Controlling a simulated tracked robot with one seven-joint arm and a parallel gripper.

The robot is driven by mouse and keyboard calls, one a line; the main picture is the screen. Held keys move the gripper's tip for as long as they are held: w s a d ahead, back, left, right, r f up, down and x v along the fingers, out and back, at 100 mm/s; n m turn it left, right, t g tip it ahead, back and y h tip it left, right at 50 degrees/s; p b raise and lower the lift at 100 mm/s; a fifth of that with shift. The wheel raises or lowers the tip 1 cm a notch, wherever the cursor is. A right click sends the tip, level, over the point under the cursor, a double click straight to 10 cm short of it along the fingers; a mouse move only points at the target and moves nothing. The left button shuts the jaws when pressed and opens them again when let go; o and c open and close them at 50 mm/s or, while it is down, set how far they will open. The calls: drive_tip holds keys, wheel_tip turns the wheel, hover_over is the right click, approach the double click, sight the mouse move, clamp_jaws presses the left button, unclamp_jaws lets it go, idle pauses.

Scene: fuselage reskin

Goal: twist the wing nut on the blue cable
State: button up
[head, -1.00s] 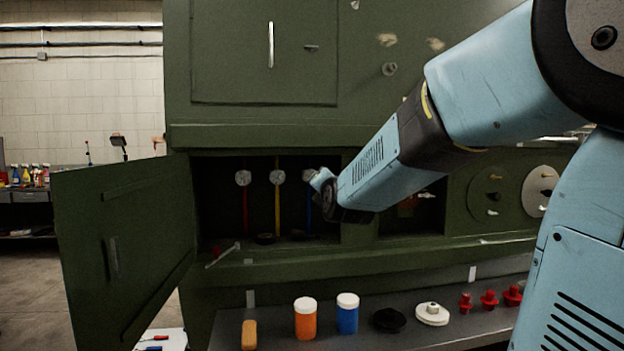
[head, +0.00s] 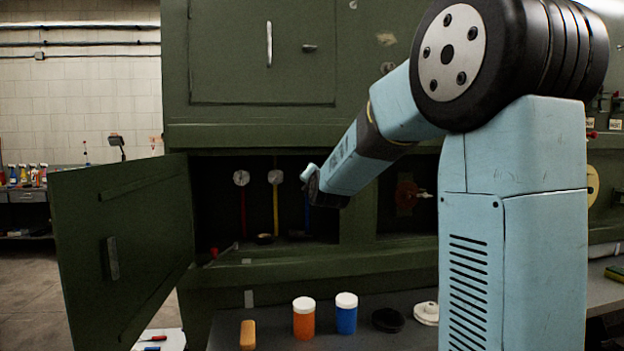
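The blue cable (head: 307,212) hangs in the open dark compartment, to the right of a red cable (head: 243,212) and a yellow cable (head: 276,210). Round pale fittings top the red cable (head: 241,178) and the yellow cable (head: 275,177). My gripper (head: 307,173) is at the top of the blue cable, in front of where a matching fitting would be. The wing nut on the blue cable is hidden behind my gripper and wrist. The fingers are too small and dark to show whether they are open or whether they touch anything.
A green door (head: 125,245) stands open on the left. The compartment's right wall (head: 358,215) is close beside my forearm. Below, a grey shelf holds an orange jar (head: 304,320), a blue jar (head: 346,316), a sponge (head: 248,335) and a black disc (head: 388,320).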

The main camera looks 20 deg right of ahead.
drive_tip(key=shift+w, duration=0.15)
clamp_jaws()
idle(0.4)
drive_tip(key=shift+f, duration=0.1)
drive_tip(key=shift+a+f+m, duration=0.1)
drive_tip(key=shift+f+m, duration=0.05)
drive_tip(key=shift+m, duration=4.3)
drive_tip(key=shift+a+f+m, duration=0.1)
drive_tip(key=shift+m, duration=4.4)
drive_tip(key=shift+f+m, duration=0.15)
drive_tip(key=shift+m, duration=4.3)
